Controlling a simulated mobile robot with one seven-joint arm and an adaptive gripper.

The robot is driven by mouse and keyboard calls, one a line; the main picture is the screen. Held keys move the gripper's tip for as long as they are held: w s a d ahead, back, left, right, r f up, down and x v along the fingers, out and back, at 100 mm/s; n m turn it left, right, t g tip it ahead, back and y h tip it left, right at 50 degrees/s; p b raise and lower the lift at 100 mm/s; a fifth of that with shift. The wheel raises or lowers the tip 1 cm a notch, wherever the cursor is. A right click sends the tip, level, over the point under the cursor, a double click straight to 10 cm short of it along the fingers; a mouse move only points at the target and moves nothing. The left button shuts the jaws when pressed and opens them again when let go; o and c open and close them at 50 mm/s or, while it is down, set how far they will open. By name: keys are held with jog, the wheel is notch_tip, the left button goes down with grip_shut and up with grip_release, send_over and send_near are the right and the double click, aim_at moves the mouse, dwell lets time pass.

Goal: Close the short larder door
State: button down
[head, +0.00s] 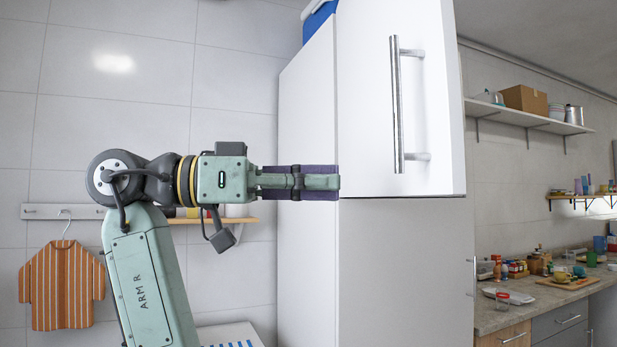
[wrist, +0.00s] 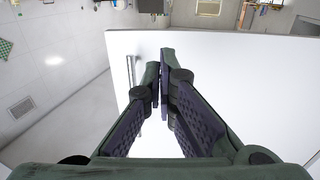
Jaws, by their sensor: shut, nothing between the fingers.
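The short larder door is the white upper door (head: 365,100) of the tall cabinet in the head view. It has a vertical metal bar handle (head: 397,105) and stands out from the cabinet, so it looks open; the exact angle is hard to tell. My gripper (head: 337,182) is shut and empty, held level at the lower left edge of this door. I cannot tell whether it touches. In the wrist view my shut fingers (wrist: 159,75) lie over a broad white panel (wrist: 235,75), with a metal handle (wrist: 131,72) to their left.
A shaded lower panel (head: 405,270) is below the door, and the cabinet's white side (head: 305,190) is left of it. A counter (head: 510,313) with small items and a shelf (head: 535,122) are at the right. A striped shirt (head: 62,285) hangs at the left.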

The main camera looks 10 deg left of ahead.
aim_at(415, 183)
jog(key=p+x, duration=0.2)
jog(key=x, duration=0.6)
jog(key=shift+d, duration=0.1)
jog(key=shift+w+d, duration=0.2)
jog(key=shift+d, duration=0.5)
jog(key=shift+d, duration=0.1)
